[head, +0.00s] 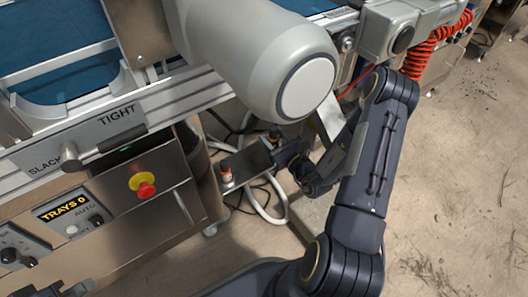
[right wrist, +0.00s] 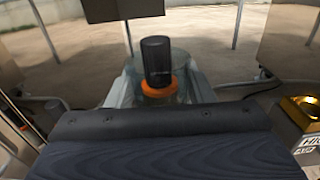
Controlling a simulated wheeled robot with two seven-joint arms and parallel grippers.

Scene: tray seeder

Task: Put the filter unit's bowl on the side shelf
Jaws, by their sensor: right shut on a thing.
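The clear bowl (right wrist: 182,72) shows in the right wrist view, with a black filter element (right wrist: 157,58) and an orange ring (right wrist: 160,88) inside it. My right gripper (right wrist: 160,95) is shut on the bowl, one grey finger on each side. In the head view my right gripper (head: 250,160) hangs low beside the machine, and I cannot make out the bowl there. A dark part of my left gripper (head: 62,288) shows at the bottom left edge; its jaws are not clear. I cannot pick out the side shelf with certainty.
The machine has a control panel with a red stop button (head: 145,189) and a TIGHT/SLACK lever (head: 100,146). An orange coiled hose (head: 428,48) is at the upper right. A brass-coloured fitting (right wrist: 303,108) stands at the right in the wrist view. Bare floor lies at the right.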

